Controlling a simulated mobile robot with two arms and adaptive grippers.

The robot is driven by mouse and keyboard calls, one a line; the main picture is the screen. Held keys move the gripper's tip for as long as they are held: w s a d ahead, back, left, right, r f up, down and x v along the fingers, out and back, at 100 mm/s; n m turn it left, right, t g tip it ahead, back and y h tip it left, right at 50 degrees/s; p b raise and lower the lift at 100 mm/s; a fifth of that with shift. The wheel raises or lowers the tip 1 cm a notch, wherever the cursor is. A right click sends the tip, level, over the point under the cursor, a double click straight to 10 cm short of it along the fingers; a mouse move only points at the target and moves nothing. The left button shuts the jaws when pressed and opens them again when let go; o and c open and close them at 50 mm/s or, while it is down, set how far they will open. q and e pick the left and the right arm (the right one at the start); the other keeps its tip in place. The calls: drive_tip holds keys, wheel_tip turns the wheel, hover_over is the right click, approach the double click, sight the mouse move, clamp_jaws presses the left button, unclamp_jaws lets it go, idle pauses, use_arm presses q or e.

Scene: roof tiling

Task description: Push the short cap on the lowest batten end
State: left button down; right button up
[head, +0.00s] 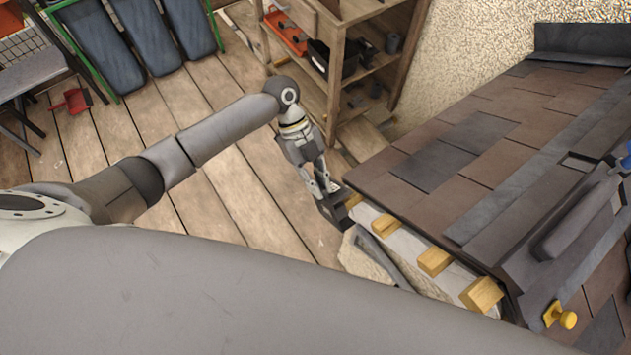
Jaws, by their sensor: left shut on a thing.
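My left gripper (327,193) reaches in from the left and points down beside the roof's left edge. It is shut on a small dark piece (336,211), seemingly the short cap; it is hard to tell from the dark fingers. The piece is right at the lowest batten end (353,201), at the far left of the row; whether it touches or covers it I cannot tell. Other bare wooden batten ends (434,261) stick out along the white edge towards the lower right. My right gripper is not in view.
A wooden shelf (340,65) stands behind the gripper. Dark panels on a green rack (135,45) stand at top left. The plank floor (235,165) between is clear.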

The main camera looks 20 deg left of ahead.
sight(333, 188)
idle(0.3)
use_arm(q)
drive_tip(key=shift+w+d+b, duration=0.45)
drive_tip(key=shift+w, duration=0.15)
idle(0.5)
drive_tip(key=shift+w+d, duration=0.2)
drive_tip(key=shift+w, duration=0.05)
drive_tip(key=shift+w+d+b, duration=0.3)
drive_tip(key=shift+w+b, duration=0.15)
idle(1.1)
drive_tip(key=c, duration=1.4)
unclamp_jaws()
drive_tip(key=shift+r, duration=0.1)
